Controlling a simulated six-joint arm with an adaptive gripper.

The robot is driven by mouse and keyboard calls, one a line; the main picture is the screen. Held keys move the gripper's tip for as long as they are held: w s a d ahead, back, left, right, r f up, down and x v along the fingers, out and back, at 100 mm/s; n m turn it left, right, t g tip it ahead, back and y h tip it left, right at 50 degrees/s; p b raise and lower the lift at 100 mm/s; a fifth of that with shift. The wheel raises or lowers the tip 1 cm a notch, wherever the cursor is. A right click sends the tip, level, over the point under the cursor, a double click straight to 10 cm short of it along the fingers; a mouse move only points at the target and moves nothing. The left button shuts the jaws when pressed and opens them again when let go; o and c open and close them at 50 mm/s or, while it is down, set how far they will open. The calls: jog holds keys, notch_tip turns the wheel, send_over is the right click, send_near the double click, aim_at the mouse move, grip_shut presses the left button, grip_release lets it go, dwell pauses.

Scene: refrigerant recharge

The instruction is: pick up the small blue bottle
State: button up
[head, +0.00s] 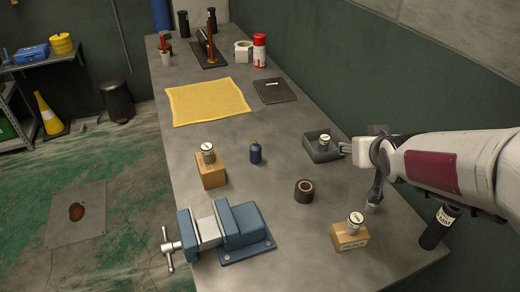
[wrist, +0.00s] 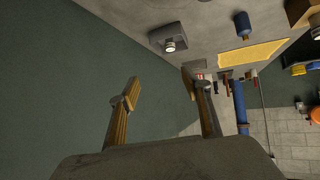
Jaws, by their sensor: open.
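The small blue bottle (head: 256,153) stands upright on the grey workbench, near the middle, with a tan or gold cap. It also shows in the wrist view (wrist: 242,25) near the top right, well away from the fingers. My gripper (head: 358,178) is to the right of the bottle, over the right side of the bench and apart from it. In the wrist view my gripper (wrist: 161,80) has its two fingers spread with nothing between them.
A wooden block with a canister (head: 210,172) is left of the bottle. A black ring (head: 304,191), a blue vise (head: 232,232) and another wooden block (head: 349,239) lie nearer. A yellow cloth (head: 207,101) lies behind.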

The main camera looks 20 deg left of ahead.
jog(key=w+a+f+n+y, duration=0.1)
jog(key=w+a+f+y, duration=0.2)
jog(key=a, duration=0.4)
jog(key=w+a+f+n, duration=0.1)
jog(key=w+a+f, duration=0.1)
jog(key=a+f, duration=0.3)
jog(key=n+y, duration=0.3)
jog(key=y, duration=0.1)
send_near(258, 154)
jog(key=shift+g, duration=0.3)
jog(key=w+a, duration=0.2)
jog(key=w, duration=0.1)
jog(key=shift+w+a+f, duration=0.35)
jog(key=shift+a, duration=0.05)
jog(key=shift+x, duration=1.25)
jog(key=shift+f, duration=0.1)
jog(key=shift+w+a+f, duration=0.35)
jog(key=shift+a+f, duration=0.05)
jog(key=shift+a, duration=0.25)
jog(key=shift+w+a+f, duration=0.35)
jog(key=shift+a, duration=0.25)
jog(key=shift+w+a+f+h, duration=0.3)
jog(key=shift+w+a+f, duration=0.1)
jog(key=shift+w+a, duration=0.3)
